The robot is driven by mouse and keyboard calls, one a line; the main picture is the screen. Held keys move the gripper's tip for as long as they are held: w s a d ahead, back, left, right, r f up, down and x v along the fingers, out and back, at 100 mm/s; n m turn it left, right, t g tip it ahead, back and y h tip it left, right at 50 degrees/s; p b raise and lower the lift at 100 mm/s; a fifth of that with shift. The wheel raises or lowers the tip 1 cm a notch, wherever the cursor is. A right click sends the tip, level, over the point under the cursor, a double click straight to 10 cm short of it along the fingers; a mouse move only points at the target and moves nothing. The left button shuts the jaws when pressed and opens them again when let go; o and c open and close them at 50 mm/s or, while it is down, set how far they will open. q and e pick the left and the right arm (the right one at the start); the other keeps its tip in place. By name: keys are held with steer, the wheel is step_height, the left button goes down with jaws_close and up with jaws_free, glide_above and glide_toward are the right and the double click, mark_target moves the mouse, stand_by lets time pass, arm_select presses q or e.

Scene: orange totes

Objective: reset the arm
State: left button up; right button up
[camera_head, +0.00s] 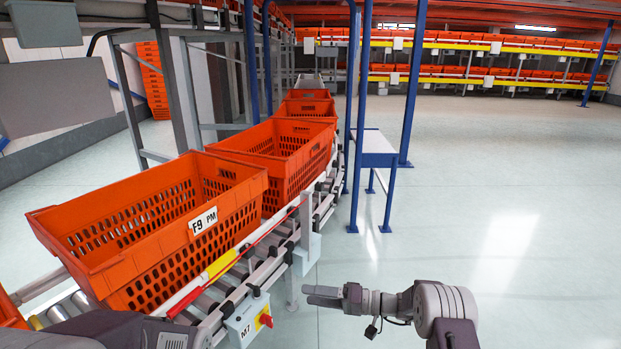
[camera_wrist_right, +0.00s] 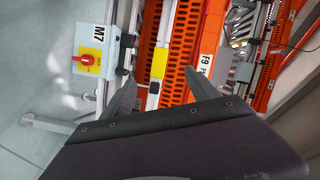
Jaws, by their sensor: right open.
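My right gripper (camera_head: 312,295) is at the lower middle of the head view, right of the conveyor and in front of the open floor. In the right wrist view its two fingers (camera_wrist_right: 164,82) stand apart with nothing between them touching; the gripper is open and empty. My left gripper is not in view; only a dark part of my arm shows at the bottom left.
A conveyor carries an orange tote labelled F9 PM (camera_head: 160,225), with more totes (camera_head: 290,150) behind it. A control box with a red switch (camera_head: 250,320) is on its near side. A small table (camera_head: 375,145) stands beyond. The floor at right is clear.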

steer(key=s+a+r+n+g+h, duration=0.2)
steer(key=s+r+g+h, duration=0.15)
steer(key=s+r, duration=0.35)
steer(key=s+d+f+g+h, duration=0.1)
steer(key=s+h, duration=0.1)
steer(key=s, duration=0.3)
steer(key=s+d+f+h, duration=0.1)
steer(key=s+d+h, duration=0.1)
steer(key=s, duration=0.3)
steer(key=s+d+f+m+h, duration=0.1)
steer(key=s+d+f+h, duration=0.3)
steer(key=s+d, duration=0.25)
steer(key=s+d+f+m+h, duration=0.1)
steer(key=s+d+f+h, duration=0.2)
steer(key=s+d+h, duration=0.35)
steer(key=w+d+r+m+t+p, duration=0.1)
steer(key=r+p, duration=1.7)
steer(key=w+d+r+m+t+y+p, duration=0.1)
steer(key=w+r+p, duration=0.1)
steer(key=r+p, duration=1.7)
steer(key=shift+w+d+r, duration=0.15)
steer(key=shift+d+r, duration=0.1)
steer(key=shift+d, duration=0.1)
